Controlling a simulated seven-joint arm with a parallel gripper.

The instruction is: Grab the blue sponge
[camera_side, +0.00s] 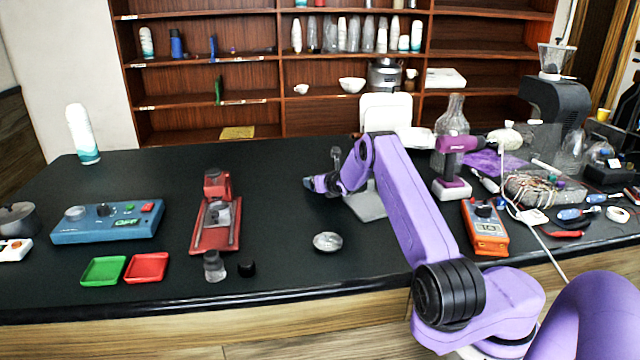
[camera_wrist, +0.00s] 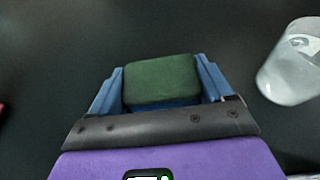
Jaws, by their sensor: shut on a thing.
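My gripper (camera_side: 312,183) is low over the black table, near its middle, in the side view. In the wrist view, its two blue fingers (camera_wrist: 162,85) are shut on the sponge (camera_wrist: 162,82). The sponge shows a dark green face, with a strip of blue along its lower edge between the fingers. Dark table surface surrounds it in that view. I cannot tell whether the sponge touches the table. In the side view I cannot make out the sponge.
A translucent container (camera_wrist: 291,68) is right of the fingers in the wrist view. In the side view, a round metal piece (camera_side: 327,242) lies in front of my gripper, a red stand (camera_side: 215,215) is left, and an orange multimeter (camera_side: 485,228) is right. Bare table lies between.

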